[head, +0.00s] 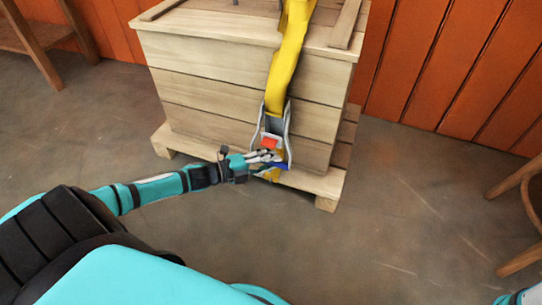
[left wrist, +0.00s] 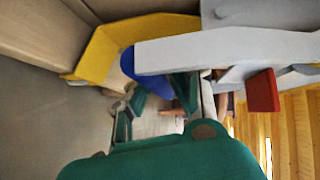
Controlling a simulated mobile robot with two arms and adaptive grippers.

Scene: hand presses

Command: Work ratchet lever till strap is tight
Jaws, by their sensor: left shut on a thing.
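The yellow strap (head: 286,65) runs over the top of a wooden crate (head: 205,90) and down its front to the grey ratchet (head: 273,125). The ratchet has a red-orange piece (head: 270,142) and a lever with a blue grip (head: 281,166) at its lower end. My left gripper (head: 266,157) is at the lever's lower end, shut on it. In the left wrist view, its fingers (left wrist: 138,105) are by the blue grip (left wrist: 133,68), beside the lever's pale grey side bar (left wrist: 220,52). The fingers partly hide the grip. My right gripper is not in view.
The crate stands on a low wooden pallet (head: 325,183) that sticks out in front. An orange plank wall (head: 440,70) is behind. A wooden table's leg (head: 32,45) is at upper left and a wooden stool (head: 523,185) at the right edge. The floor between is clear.

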